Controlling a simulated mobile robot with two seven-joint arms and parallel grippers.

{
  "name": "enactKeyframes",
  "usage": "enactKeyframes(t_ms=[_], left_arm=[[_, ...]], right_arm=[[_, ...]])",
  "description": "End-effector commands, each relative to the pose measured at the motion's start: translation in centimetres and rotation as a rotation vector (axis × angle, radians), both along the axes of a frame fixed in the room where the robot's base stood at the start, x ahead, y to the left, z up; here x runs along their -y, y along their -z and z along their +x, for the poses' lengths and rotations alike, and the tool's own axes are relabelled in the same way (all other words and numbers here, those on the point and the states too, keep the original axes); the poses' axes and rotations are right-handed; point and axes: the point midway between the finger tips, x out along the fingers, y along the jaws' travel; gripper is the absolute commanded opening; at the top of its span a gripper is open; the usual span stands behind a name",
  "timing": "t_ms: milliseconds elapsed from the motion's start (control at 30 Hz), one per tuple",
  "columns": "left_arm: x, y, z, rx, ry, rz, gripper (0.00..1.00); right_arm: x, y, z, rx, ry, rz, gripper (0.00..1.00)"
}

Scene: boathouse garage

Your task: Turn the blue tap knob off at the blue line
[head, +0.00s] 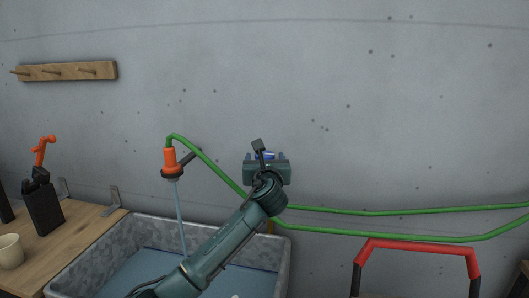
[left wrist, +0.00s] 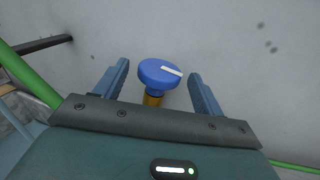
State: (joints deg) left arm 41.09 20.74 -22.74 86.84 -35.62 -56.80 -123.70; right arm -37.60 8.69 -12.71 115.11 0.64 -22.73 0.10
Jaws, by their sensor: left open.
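The blue tap knob (left wrist: 157,72) is round, with a white mark on its face pointing to the right in the left wrist view, and sits on a brass stem (left wrist: 153,99). My left gripper (left wrist: 160,85) is open, with one finger on each side of the knob and a gap to both. In the head view my left gripper (head: 266,163) is at the wall and hides most of the knob; a little blue (head: 264,156) shows between its fingers. I cannot make out a blue line. My right gripper is in neither view.
A green hose (head: 212,167) runs along the wall to an orange nozzle (head: 170,159), with a water stream (head: 179,215) falling into a grey trough (head: 141,232). A wooden bench (head: 72,238) is at left, a red-topped frame (head: 420,248) at right.

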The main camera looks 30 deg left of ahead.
Motion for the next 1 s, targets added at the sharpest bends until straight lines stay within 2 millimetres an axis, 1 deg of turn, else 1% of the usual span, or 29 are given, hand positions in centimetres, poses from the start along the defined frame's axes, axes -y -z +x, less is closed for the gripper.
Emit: enactKeyframes(t_ms=[33,100,300,467,700,767,1000], left_arm=[[-0.5,-0.1,0.8,-0.001,-0.003,0.000,0.69],[-1.0,-0.1,1.7,-0.001,-0.002,0.000,0.69],[-2.0,0.0,3.5,0.000,-0.001,-0.002,0.69],[-2.2,0.0,4.0,0.000,0.000,-0.001,0.69],[-2.2,0.0,4.0,0.000,0.000,-0.001,0.69],[-2.2,0.0,4.0,0.000,0.000,-0.001,0.66],[-2.3,0.0,4.0,0.000,0.000,-0.001,0.46]], right_arm=[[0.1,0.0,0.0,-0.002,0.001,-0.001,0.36],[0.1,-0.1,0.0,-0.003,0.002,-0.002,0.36],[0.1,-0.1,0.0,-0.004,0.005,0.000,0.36],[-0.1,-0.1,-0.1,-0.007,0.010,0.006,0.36],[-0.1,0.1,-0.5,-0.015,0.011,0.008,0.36],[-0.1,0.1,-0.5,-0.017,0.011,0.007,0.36],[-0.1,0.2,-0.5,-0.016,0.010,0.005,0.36]])
